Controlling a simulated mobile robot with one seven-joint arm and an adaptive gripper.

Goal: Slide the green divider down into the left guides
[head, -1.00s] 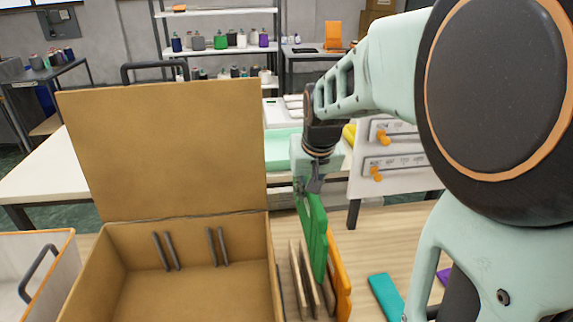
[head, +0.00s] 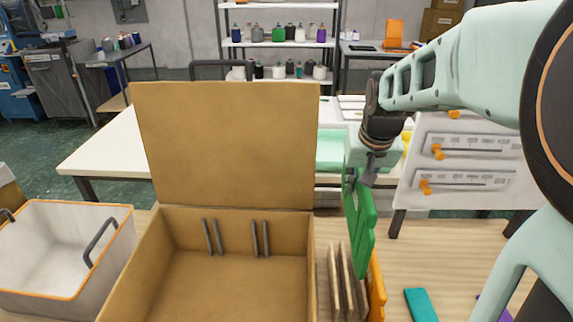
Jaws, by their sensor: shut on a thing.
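The green divider (head: 362,228) hangs upright from my gripper (head: 361,184), which is shut on its top. It is to the right of the open cardboard box (head: 315,262), above or beside the upright boards; whether its lower edge touches anything is unclear. The left guides (head: 213,237) are a pair of dark vertical strips on the box's back inner wall. A second similar pair, the right guides (head: 260,239), is beside them. The box floor in front of both pairs looks empty.
Several tan boards (head: 341,280) and an orange divider (head: 377,285) stand right of the box. A teal piece (head: 420,304) lies on the table. The raised box lid (head: 225,145) stands behind the box. A white bin (head: 62,252) is at left.

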